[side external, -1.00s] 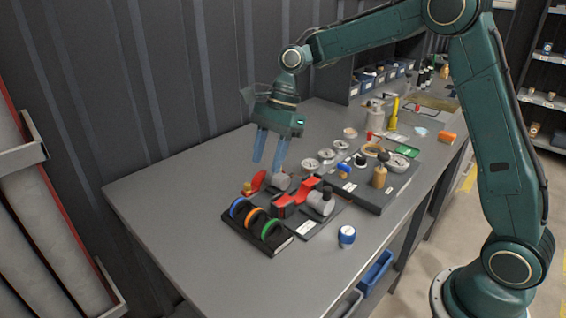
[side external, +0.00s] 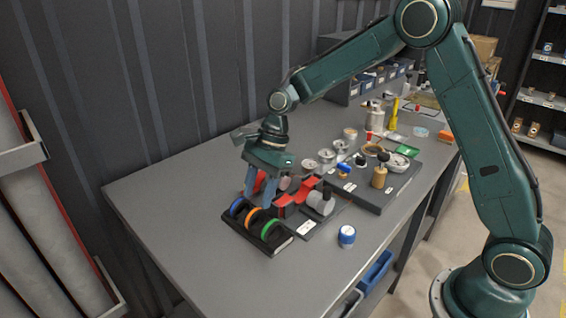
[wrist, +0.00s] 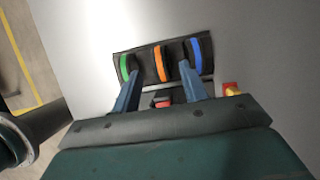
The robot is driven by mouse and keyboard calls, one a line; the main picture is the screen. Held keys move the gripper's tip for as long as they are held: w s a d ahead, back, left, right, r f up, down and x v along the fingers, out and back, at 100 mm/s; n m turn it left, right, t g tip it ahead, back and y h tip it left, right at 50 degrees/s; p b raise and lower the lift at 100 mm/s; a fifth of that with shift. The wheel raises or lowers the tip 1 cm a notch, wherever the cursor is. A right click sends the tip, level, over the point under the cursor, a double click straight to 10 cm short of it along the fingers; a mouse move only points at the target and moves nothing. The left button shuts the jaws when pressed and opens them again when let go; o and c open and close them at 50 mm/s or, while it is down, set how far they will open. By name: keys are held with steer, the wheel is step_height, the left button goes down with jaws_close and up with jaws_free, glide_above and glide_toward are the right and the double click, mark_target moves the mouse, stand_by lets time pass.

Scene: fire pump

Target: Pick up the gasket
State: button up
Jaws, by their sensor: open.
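Three ring-shaped gaskets stand upright in a black holder (side external: 276,247): a blue ring (side external: 236,206), an orange ring (side external: 252,216) and a green ring (side external: 268,228). My gripper (side external: 258,204) is open and empty, pointing down just above and behind the holder. In the wrist view, the fingers of my gripper (wrist: 160,72) lie on either side of the orange ring (wrist: 160,64). The green ring (wrist: 125,66) is just beyond the left fingertip and the blue ring (wrist: 195,56) just beyond the right one. I cannot tell whether the fingers touch any ring.
A red and grey pump assembly (side external: 320,202) stands right beside the holder. A blue and white cap (side external: 347,236) sits alone on the grey table (side external: 200,240). A dark board (side external: 370,195) with several parts lies farther back. The table's left side is clear.

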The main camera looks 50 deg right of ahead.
mark_target(254, 211)
steer(key=shift+f, duration=0.15)
steer(key=shift+x, duration=2.5)
jaws_close()
